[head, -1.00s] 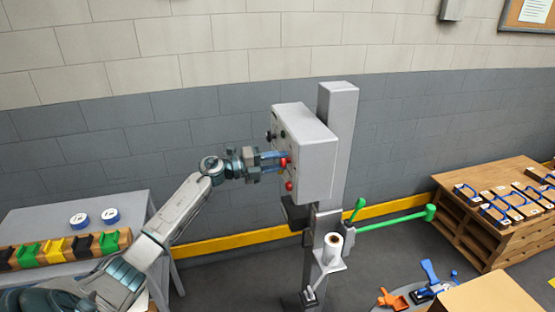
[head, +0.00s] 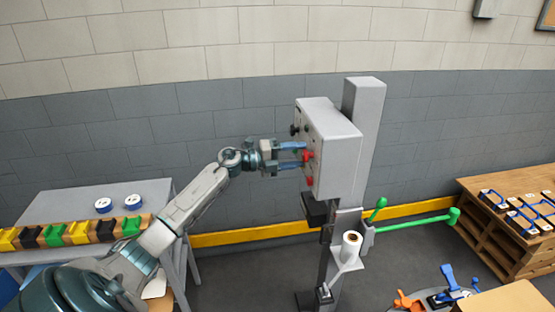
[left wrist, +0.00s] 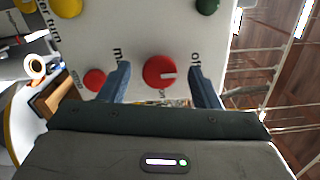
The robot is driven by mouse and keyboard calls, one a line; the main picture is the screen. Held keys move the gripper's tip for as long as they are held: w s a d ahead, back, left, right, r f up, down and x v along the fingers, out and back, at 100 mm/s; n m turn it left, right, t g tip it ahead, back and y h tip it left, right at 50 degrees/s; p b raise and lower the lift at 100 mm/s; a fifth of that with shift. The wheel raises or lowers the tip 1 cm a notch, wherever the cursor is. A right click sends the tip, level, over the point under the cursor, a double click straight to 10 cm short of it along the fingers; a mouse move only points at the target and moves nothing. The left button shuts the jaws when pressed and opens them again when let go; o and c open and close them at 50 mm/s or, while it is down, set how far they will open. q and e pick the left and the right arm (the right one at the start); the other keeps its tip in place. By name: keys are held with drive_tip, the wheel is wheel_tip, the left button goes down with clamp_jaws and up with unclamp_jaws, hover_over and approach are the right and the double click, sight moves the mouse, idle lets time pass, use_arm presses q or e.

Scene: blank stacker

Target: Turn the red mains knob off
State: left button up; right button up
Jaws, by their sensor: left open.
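The red mains knob (head: 308,156) is on the face of a grey control box (head: 335,155) on a post. My left gripper (head: 297,156) is open at the box face. In the left wrist view its blue fingers (left wrist: 161,86) stand one on each side of the knob, with gaps visible. Part of the lettering is hidden by the fingers. My right gripper is not in view.
A smaller red button (left wrist: 94,80) lies just outside the left finger. A green button (left wrist: 207,6) and a yellow one (left wrist: 68,7) are further up the panel. A paper roll (head: 351,244) and green handle (head: 415,223) sit below the box. A table (head: 95,204) stands left.

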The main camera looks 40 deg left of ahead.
use_arm(q)
drive_tip(key=b+v, duration=0.4)
drive_tip(key=v, duration=0.5)
drive_tip(key=shift+s+a, duration=0.15)
drive_tip(key=shift+f, duration=0.1)
